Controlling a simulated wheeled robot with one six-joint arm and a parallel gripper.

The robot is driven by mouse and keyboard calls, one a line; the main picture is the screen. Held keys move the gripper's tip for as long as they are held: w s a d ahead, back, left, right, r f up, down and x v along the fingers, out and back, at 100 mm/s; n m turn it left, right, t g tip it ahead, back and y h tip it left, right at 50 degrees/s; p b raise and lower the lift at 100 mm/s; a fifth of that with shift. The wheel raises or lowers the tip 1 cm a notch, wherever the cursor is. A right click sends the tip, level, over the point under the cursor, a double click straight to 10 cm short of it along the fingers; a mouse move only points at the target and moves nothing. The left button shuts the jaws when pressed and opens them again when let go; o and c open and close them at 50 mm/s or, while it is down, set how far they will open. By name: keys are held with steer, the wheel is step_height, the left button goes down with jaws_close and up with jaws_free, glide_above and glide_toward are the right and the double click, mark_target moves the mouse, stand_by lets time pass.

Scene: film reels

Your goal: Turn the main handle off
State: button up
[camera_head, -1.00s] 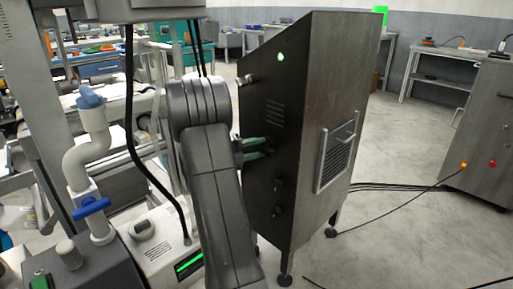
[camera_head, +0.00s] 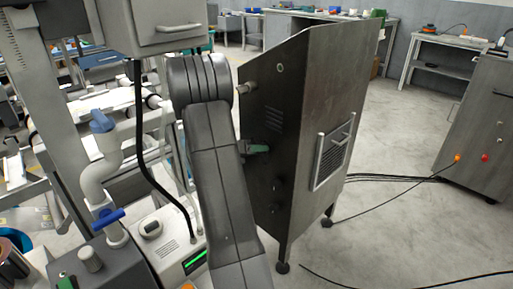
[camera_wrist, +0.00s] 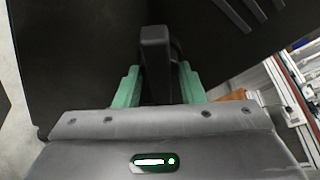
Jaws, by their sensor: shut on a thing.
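The main handle (camera_wrist: 155,48) is a dark, blocky lever on the black side of the metal cabinet (camera_head: 318,110). In the wrist view it stands upright between the green fingers of my gripper (camera_wrist: 158,86), which is shut on it. In the head view part of my gripper (camera_head: 256,149) shows as a green finger against the cabinet's dark side, and my arm hides much of the rest. The handle cannot be made out there. A small round indicator (camera_head: 280,68) high on that side is unlit.
A bench machine with white pipes and blue valve levers (camera_head: 107,219) stands close on the left. A grey cabinet (camera_head: 480,125) with orange and red buttons is at the right. Black cables (camera_head: 385,179) cross the floor. Open floor (camera_head: 400,225) lies right of the metal cabinet.

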steer(key=m+t+y+b, duration=0.1)
steer(key=m+b, duration=0.1)
steer(key=b, duration=0.1)
steer(key=m+t+y+b, duration=0.1)
steer(key=m+b, duration=0.2)
steer(key=shift+s+d+y, duration=0.1)
steer(key=shift+d+y, duration=0.05)
steer(key=shift+y, duration=0.25)
steer(key=shift+m+b, duration=0.35)
steer(key=shift+m, duration=0.05)
steer(key=o, duration=0.6)
steer(key=shift+o, duration=0.2)
